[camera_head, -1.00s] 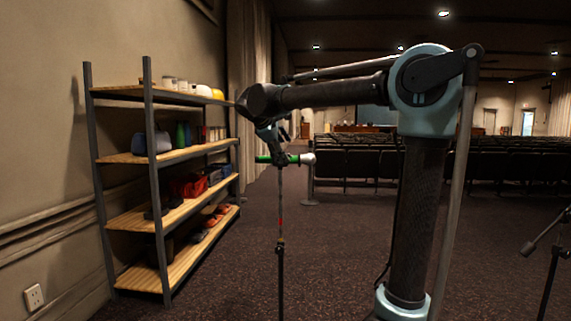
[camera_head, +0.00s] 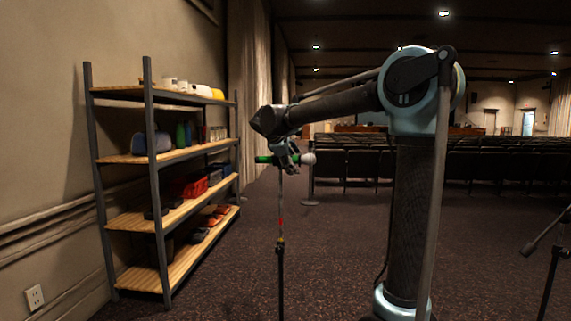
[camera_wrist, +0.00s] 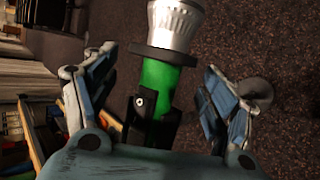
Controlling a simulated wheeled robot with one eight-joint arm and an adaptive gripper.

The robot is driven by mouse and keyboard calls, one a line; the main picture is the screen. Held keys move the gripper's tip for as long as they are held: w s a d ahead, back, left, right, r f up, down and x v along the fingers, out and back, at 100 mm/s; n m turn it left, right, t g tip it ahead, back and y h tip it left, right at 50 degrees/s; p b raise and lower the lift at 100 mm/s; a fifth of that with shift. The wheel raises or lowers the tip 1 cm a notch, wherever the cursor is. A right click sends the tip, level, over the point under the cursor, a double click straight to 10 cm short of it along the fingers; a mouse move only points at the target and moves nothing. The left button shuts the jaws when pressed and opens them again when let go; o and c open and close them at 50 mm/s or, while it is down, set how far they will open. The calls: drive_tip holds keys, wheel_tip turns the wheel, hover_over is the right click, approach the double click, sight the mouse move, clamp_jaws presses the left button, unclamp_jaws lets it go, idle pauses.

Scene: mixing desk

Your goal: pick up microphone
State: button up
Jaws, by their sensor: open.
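The microphone (camera_head: 308,159) has a green body and a pale silver head, and lies level at the top of a thin stand (camera_head: 281,270). In the wrist view the microphone (camera_wrist: 168,77) shows large between the fingers, its silver head toward the top edge. A black clip (camera_wrist: 148,122) sits around its lower part. My gripper (camera_head: 288,160) is at the microphone, just over the stand's top. In the wrist view my gripper (camera_wrist: 160,68) is open, with one finger on each side of the green body and visible gaps on both sides.
A shelf rack (camera_head: 165,205) with several items stands to the left along the wall. Rows of dark chairs (camera_head: 350,165) are behind. Another stand (camera_head: 550,265) is at the right edge. The carpet between is clear.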

drive_tip(key=shift+c, duration=0.6)
clamp_jaws()
drive_tip(key=shift+r, duration=0.1)
